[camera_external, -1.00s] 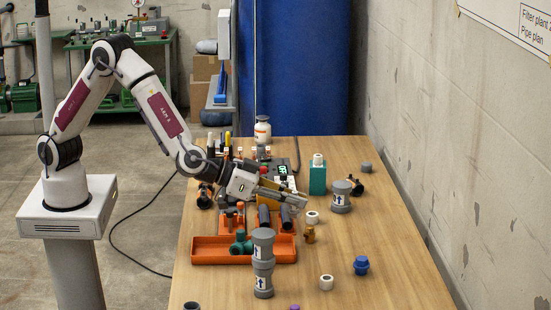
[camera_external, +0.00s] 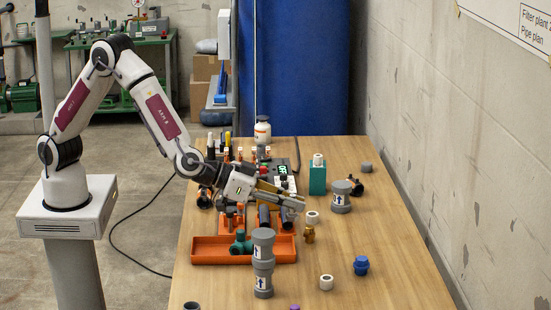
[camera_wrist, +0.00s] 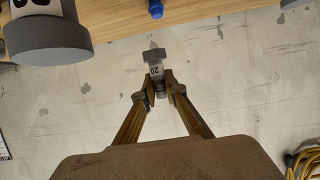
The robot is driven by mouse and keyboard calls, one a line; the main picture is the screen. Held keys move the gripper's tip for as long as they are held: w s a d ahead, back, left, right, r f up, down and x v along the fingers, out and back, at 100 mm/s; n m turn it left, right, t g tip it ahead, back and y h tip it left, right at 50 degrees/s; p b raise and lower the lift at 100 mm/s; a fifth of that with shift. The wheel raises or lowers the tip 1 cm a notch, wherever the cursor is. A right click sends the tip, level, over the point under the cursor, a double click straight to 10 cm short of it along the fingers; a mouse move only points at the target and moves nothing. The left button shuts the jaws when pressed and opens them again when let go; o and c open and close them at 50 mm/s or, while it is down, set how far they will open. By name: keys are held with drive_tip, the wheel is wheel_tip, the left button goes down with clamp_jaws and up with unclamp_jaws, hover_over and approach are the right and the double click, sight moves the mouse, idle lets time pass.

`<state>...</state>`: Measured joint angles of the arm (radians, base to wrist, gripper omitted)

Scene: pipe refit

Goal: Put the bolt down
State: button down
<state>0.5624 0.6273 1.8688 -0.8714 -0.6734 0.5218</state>
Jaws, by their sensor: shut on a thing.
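My gripper (camera_external: 298,204) reaches out low over the table, pointing right, just right of the orange tray's upper end. In the wrist view its two fingers (camera_wrist: 160,88) close on a small grey piece with a white "20" label (camera_wrist: 155,68), which I take to be the bolt. The piece sticks out past the fingertips, with the wall behind it. In the external view the held piece is too small to make out clearly. A brass fitting (camera_external: 309,234) stands just below the fingertips in the picture; I cannot tell whether they touch.
The orange tray (camera_external: 212,251) holds a green fitting (camera_external: 240,243). A grey flanged pipe (camera_external: 263,265) stands in front. A teal block (camera_external: 318,180), a grey pipe piece (camera_external: 341,198), a white ring (camera_external: 326,282) and a blue fitting (camera_external: 361,265) stand to the right. Table around the blue fitting is clear.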

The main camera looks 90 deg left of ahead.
drive_tip(key=shift+s+f+h, duration=0.1)
drive_tip(key=shift+s+h, duration=0.2)
drive_tip(key=shift+s+a+m, duration=0.15)
drive_tip(key=shift+s+m, duration=0.05)
drive_tip(key=shift+m, duration=0.1)
drive_tip(key=s+a+r, duration=0.1)
drive_tip(key=s+a, duration=0.2)
drive_tip(key=a, duration=1)
drive_tip(key=s+a+r, duration=0.2)
drive_tip(key=s+a, duration=0.1)
drive_tip(key=a, duration=1)
drive_tip(key=shift+a+n+y, duration=0.35)
drive_tip(key=shift+n+y, duration=0.05)
drive_tip(key=shift+s, duration=0.1)
